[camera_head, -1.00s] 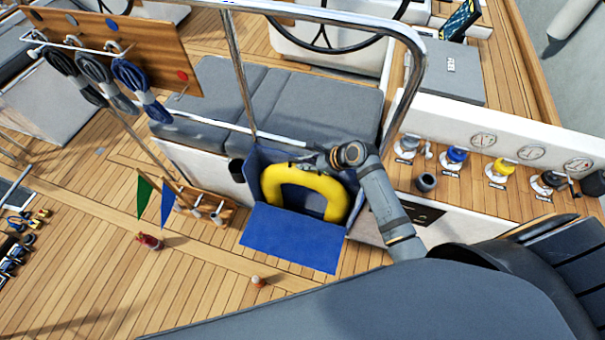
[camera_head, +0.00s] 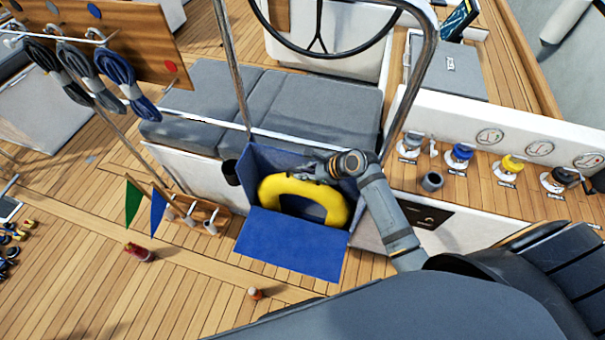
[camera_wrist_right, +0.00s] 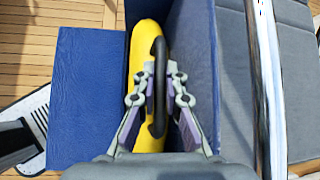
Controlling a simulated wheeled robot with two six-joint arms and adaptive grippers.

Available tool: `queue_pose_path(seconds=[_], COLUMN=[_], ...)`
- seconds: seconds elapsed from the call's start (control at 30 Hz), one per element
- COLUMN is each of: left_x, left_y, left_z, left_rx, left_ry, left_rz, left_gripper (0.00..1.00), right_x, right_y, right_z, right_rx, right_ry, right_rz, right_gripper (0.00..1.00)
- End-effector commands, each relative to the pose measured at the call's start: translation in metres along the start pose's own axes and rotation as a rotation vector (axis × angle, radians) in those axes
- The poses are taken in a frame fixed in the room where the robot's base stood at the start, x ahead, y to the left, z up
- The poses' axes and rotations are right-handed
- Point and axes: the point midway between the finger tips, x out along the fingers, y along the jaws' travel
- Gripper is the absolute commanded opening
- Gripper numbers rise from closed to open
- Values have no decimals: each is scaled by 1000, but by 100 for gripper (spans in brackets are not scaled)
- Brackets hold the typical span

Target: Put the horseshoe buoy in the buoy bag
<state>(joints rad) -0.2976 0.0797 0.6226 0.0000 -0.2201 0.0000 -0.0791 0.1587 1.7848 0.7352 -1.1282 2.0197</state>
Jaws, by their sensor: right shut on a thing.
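The horseshoe buoy (camera_head: 341,208) is yellow and arch-shaped, with its opening downward. It stands between the raised panels of the blue buoy bag (camera_head: 292,245), whose front flap hangs open toward me. My right gripper (camera_head: 322,172) is at the top of the buoy, reaching in from the right. In the right wrist view, my right gripper (camera_wrist_right: 160,85) is shut on the buoy's black handle (camera_wrist_right: 160,60). The yellow buoy (camera_wrist_right: 146,40) lies between the blue flap and a blue panel there. Its lower ends are partly hidden, so I cannot tell whether it rests on the bag's bottom. My left gripper is out of view.
Grey cushions (camera_head: 315,105) lie behind the bag and a steel rail (camera_head: 420,70) arches over it. Winches (camera_head: 459,155) line the ledge at right. Green and blue flags (camera_head: 158,212) and a wooden rack (camera_head: 205,215) stand at left.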

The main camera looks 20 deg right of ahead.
Motion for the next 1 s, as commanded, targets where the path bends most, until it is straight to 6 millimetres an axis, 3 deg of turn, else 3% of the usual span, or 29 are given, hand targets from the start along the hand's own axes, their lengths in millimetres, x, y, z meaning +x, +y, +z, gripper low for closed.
queue_pose_path(seconds=[0.07,0.1,0.23,0.57,0.67,1.0], left_x=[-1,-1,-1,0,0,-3], left_y=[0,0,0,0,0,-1], left_z=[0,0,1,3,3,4], left_rx=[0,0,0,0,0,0], left_ry=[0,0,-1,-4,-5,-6], left_rz=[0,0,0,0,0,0], left_gripper=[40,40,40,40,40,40], right_x=[0,0,0,-1,-12,-91], right_y=[-1,0,0,0,-2,-1], right_z=[2,0,0,0,-1,-1], right_rx=[-1,0,0,-1,-4,-8], right_ry=[-4,0,-1,0,2,6], right_rz=[-3,0,-1,-1,-4,0], right_gripper=[0,14,31,32,32,32])
